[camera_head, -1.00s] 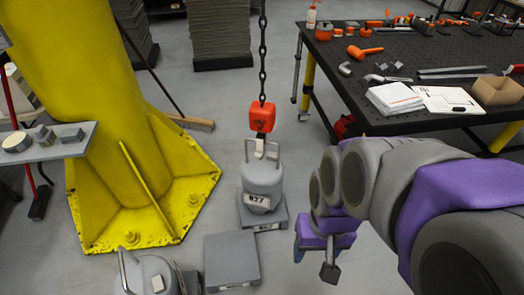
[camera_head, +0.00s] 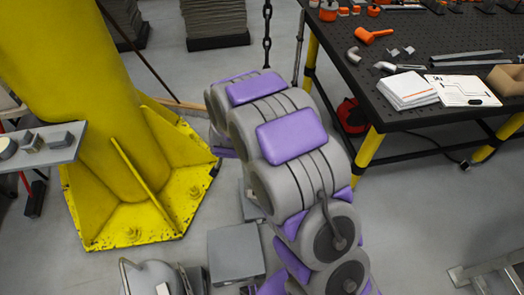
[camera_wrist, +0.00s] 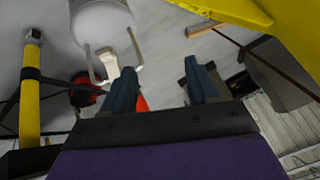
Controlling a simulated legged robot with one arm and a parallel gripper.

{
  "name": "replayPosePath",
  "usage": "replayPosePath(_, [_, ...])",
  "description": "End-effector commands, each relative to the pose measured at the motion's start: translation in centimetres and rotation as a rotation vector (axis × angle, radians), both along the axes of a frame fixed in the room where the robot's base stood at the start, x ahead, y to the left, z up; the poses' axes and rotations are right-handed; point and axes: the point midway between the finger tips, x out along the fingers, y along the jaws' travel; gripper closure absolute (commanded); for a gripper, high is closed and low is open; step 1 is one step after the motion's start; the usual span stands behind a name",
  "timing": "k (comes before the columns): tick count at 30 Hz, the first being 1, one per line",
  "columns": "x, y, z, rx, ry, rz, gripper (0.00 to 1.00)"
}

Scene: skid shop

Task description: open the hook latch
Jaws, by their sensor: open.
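The orange hook block shows in the wrist view as a small orange piece (camera_wrist: 142,103) next to the inner side of the left finger. Most of it is hidden, and I cannot make out its latch. My gripper (camera_wrist: 160,83) is open, with its two dark fingers apart and nothing seen clamped between them. I cannot tell whether a finger touches the hook. The grey weight (camera_wrist: 100,22) with its handle is beyond the left finger. In the head view my arm covers the hook and most of the weight; the chain (camera_head: 267,35) shows above my arm.
A yellow column (camera_head: 75,90) with a wide bolted base stands at left, near a small grey shelf (camera_head: 62,150). A black workbench (camera_head: 385,55) with tools and papers is at right. A grey block (camera_head: 236,253) and another weight (camera_head: 150,275) are on the floor in front.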

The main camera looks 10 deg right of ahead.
Motion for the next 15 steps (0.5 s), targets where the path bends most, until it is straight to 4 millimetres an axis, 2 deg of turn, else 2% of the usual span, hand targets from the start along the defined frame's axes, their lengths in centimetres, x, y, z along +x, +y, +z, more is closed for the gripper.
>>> replayPosePath(1, [0.7,0.4,-1.8,-0.015,-0.02,-0.021,0.4])
replayPosePath(6, [2.9,0.7,-6.5,-0.073,-0.129,-0.107,0.4])
replayPosePath(12, [4.0,-0.5,-11.5,-0.165,-0.268,-0.191,0.4])
replayPosePath(15, [3.8,-1.5,-13.8,-0.219,-0.338,-0.225,0.4])
